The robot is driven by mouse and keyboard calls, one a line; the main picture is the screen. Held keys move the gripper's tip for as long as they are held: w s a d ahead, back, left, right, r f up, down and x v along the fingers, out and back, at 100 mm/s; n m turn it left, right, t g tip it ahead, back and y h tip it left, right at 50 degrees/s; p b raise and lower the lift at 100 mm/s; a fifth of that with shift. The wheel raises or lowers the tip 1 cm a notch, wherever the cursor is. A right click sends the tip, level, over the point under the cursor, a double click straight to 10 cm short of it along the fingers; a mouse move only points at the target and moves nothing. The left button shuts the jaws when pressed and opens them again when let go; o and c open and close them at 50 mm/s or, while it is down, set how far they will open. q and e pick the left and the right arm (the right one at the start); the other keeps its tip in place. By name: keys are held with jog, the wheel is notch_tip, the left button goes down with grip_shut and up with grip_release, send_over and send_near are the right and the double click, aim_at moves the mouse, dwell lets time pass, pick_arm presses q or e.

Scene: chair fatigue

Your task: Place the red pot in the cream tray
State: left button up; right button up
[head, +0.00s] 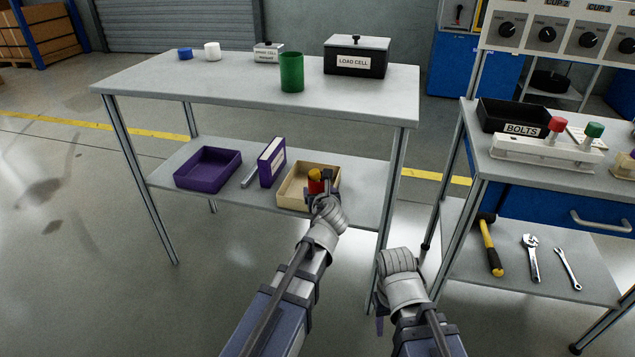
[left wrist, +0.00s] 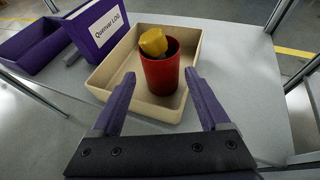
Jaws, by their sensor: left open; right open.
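The red pot (left wrist: 160,72) stands upright inside the cream tray (left wrist: 112,68), toward the tray's right side in the left wrist view. A yellow object (left wrist: 153,41) sticks out of its top. The cream tray also shows on the lower shelf in the head view (head: 289,186), where my left arm partly covers it and the red pot (head: 314,187). My left gripper (left wrist: 164,88) is open, its purple fingers apart on the near side of the pot, with no visible grip on it. My right gripper (head: 380,318) is low beside the table leg, mostly hidden behind its own wrist.
A purple tray (head: 208,170) and an upright purple logbook (head: 272,162) stand left of the cream tray. The tabletop (head: 220,88) above the shelf holds a green cup (head: 291,72) and a load cell box (head: 356,56). A second bench with tools stands at the right.

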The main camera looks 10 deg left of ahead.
pick_arm(q)
jog(key=p+v, duration=0.1)
jog(key=v, duration=0.4)
jog(key=shift+s, duration=0.1)
jog(key=s+d+f+n+g+h, duration=0.1)
jog(key=s+d+f+n+g, duration=0.2)
jog(key=s+n, duration=0.5)
jog(key=s+d+f+n+g+h, duration=0.1)
jog(key=s+d+f+n+g, duration=0.2)
jog(key=s+f+n+g, duration=0.2)
jog(key=s+d+f+n+g+h, duration=0.1)
jog(key=s+d+f+n+g, duration=0.3)
jog(key=s+n, duration=0.7)
jog(key=f+n, duration=0.1)
jog(key=n, duration=0.3)
jog(key=shift+f+g+h, duration=0.2)
jog(key=shift+g+h, duration=0.1)
jog(key=shift+g, duration=0.1)
jog(key=shift+d, duration=0.15)
